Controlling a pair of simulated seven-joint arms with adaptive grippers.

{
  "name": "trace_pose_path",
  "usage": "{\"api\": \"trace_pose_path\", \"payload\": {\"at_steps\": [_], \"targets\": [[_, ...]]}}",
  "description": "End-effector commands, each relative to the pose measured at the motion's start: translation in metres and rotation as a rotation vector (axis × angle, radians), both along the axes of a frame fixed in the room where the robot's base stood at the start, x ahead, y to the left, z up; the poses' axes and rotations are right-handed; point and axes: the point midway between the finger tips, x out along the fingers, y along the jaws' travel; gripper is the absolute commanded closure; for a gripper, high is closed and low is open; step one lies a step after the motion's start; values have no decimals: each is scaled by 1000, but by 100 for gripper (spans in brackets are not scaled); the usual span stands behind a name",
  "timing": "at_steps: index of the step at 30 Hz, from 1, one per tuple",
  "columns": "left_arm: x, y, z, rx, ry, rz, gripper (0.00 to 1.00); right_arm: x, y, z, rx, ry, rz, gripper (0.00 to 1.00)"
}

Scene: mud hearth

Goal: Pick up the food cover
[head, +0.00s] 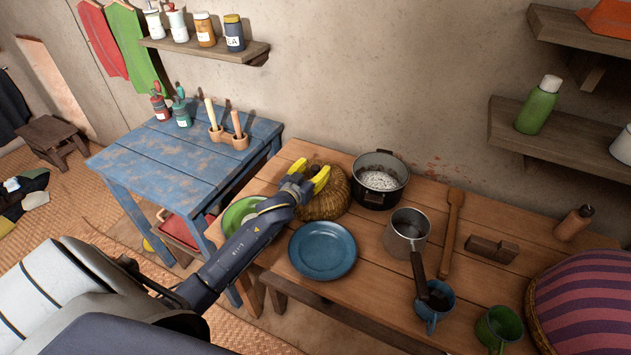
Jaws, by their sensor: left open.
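A round woven straw piece (328,197), which may be the food cover, sits on the wooden table between the blue plate and the black pot. My left gripper (310,173) has its yellow fingers apart over the left part of this woven piece and hides some of it. I cannot tell whether the fingers touch it. A purple-and-red striped dome with a wicker rim (585,300) stands at the lower right, partly out of frame; it could also be a food cover. My right gripper is not in view.
The wooden table (375,255) also holds a blue plate (322,250), a green bowl (240,214) partly behind my left arm, a black pot (380,180), a metal saucepan (407,232), a wooden spoon (451,230) and two mugs. A blue table (170,160) stands to the left.

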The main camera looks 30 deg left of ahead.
Motion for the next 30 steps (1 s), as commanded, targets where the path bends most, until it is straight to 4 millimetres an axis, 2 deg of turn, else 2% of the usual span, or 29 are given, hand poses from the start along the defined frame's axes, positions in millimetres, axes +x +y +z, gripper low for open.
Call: {"api": "trace_pose_path", "payload": {"at_steps": [4,13,27,30], "targets": [[9,0,-1,0,0,0,46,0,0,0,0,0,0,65],[11,0,-2,0,0,-1,45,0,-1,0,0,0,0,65],[10,0,-2,-1,0,-1,100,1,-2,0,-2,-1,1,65],[10,0,-2,-1,0,-1,100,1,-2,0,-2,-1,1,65]]}}
